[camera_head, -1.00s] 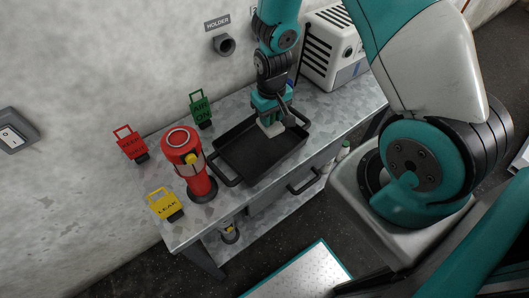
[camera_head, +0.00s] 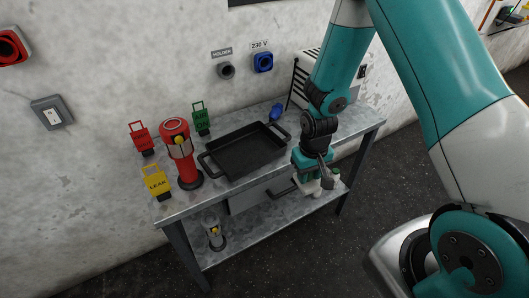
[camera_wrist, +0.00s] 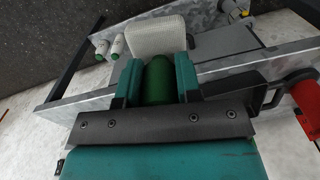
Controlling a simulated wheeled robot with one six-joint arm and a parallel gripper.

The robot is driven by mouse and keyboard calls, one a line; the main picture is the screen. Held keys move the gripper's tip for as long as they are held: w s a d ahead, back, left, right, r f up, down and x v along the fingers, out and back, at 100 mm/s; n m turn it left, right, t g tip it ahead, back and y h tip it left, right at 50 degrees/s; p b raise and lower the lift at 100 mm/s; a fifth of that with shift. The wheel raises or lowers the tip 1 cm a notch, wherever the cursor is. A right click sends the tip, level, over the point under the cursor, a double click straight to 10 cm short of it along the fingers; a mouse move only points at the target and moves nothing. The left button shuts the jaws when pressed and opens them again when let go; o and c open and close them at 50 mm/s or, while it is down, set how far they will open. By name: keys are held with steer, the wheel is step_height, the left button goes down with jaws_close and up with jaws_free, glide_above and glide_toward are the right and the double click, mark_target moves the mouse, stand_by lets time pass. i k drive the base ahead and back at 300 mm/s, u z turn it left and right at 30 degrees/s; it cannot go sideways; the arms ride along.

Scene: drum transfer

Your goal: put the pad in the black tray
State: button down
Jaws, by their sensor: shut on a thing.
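My gripper (camera_head: 312,178) is shut on the green grip (camera_wrist: 157,80) of the pad. The pad's pale, textured block (camera_wrist: 155,38) shows beyond the fingers in the wrist view. In the head view, a whitish part (camera_head: 312,187) shows below my gripper, mostly hidden by the jaws. They are at the bench's front edge, to the right of the black tray (camera_head: 231,172) and apart from it. The tray lies on the bench top and looks empty.
Small green-capped bottles (camera_wrist: 117,45) are below the bench top. A grey box (camera_head: 302,75) stands behind my arm.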

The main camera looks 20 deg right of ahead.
mark_target(246, 152)
steer(key=z, duration=0.7)
steer(key=i, duration=0.85)
steer(key=u, duration=0.45)
